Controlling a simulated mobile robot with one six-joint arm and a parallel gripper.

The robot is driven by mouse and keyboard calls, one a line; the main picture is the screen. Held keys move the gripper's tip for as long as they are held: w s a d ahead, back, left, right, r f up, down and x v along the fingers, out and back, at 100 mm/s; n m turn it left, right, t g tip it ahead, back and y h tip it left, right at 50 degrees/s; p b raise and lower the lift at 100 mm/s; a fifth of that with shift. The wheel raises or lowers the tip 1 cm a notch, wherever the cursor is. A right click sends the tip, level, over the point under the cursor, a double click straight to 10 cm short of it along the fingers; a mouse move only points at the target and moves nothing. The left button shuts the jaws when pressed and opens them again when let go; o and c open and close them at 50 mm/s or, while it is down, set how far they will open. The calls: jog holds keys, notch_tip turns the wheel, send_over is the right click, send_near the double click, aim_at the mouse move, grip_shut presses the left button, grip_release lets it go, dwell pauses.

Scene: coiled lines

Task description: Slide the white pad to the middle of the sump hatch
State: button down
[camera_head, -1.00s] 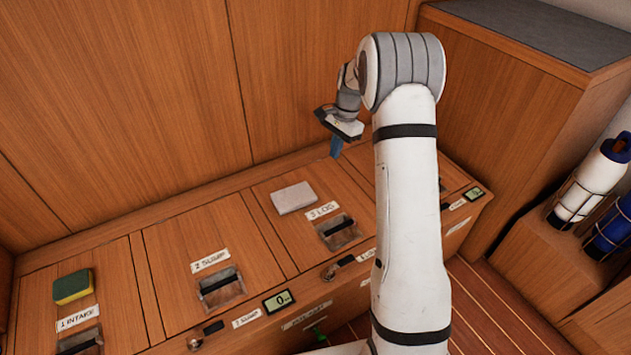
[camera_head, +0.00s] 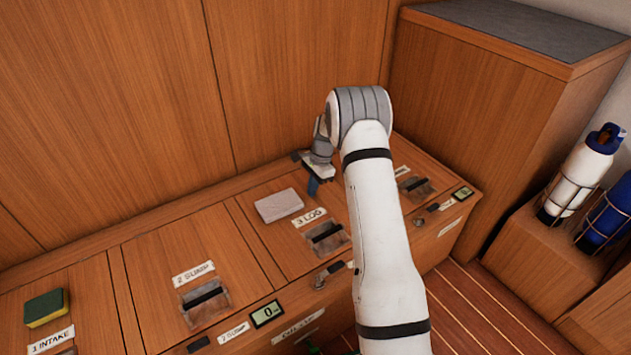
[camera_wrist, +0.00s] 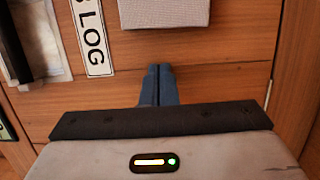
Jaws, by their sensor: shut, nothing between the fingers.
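The white pad (camera_head: 279,205) lies flat on the hatch labelled 3 LOG, behind and left of that label. The pad's near part also shows at the top of the wrist view (camera_wrist: 163,12). The sump hatch (camera_head: 228,249), labelled 2 SUMP, is the panel to the left, and its middle is bare. My gripper (camera_head: 313,187) is shut and empty, pointing down to the right of the pad. In the wrist view its blue fingertips (camera_wrist: 158,86) are together, with a gap of wood between them and the pad.
A green and yellow sponge (camera_head: 46,307) lies on the 1 INTAKE hatch at left. Recessed latches (camera_head: 205,301) sit at the hatches' front. A wooden wall rises behind, and a tall cabinet (camera_head: 480,130) stands at right with bottles (camera_head: 580,175) in racks.

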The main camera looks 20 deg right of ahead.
aim_at(305, 199)
jog(key=shift+s+a+r+b, duration=0.15)
jog(key=shift+s+a+b, duration=0.1)
jog(key=shift+a, duration=0.5)
jog(key=shift+s+a+r+b, duration=0.1)
jog(key=shift+s+a+b, duration=0.1)
jog(key=shift+a, duration=0.5)
